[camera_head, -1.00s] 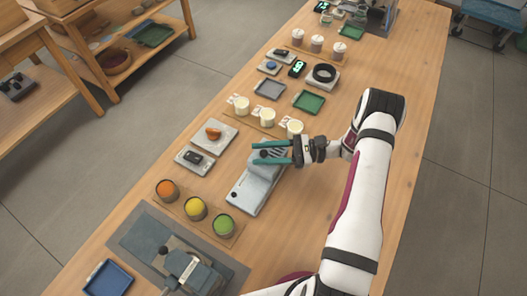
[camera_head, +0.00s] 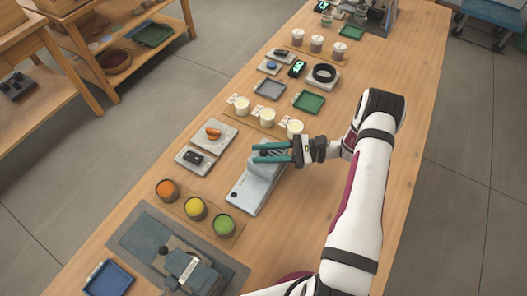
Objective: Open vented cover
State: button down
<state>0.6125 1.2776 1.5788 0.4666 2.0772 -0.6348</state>
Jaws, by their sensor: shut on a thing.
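The grey steam distiller (camera_head: 250,190) lies on the long wooden table near the middle of the view. Its vented cover, with dark slots (camera_head: 277,153), is at the far end of the unit and looks lowered. My gripper (camera_head: 257,153) has teal fingers and reaches in from the right over the cover. It is shut on a small part of the cover that looks like its knob. The fingers hide most of that part.
Orange, yellow and green jars (camera_head: 195,208) stand to the near left. Cream jars (camera_head: 267,117) stand just behind the cover. Small trays (camera_head: 207,134) lie to the left. The table right of my arm (camera_head: 415,130) is clear.

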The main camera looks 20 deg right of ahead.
jog(key=shift+s, duration=0.1)
dwell(0.6)
jog(key=s+a, duration=0.6)
jog(key=shift+s+a, duration=0.3)
jog(key=shift+a, duration=0.05)
jog(key=c, duration=0.9)
grip_release()
jog(key=shift+c, duration=0.2)
jog(key=shift+d, duration=0.15)
jog(key=s+d, duration=0.1)
jog(key=d, duration=0.4)
jog(key=s+d, duration=0.1)
jog(key=d, duration=0.4)
jog(key=s+d, duration=0.1)
jog(key=d, duration=0.4)
jog(key=shift+d, duration=0.15)
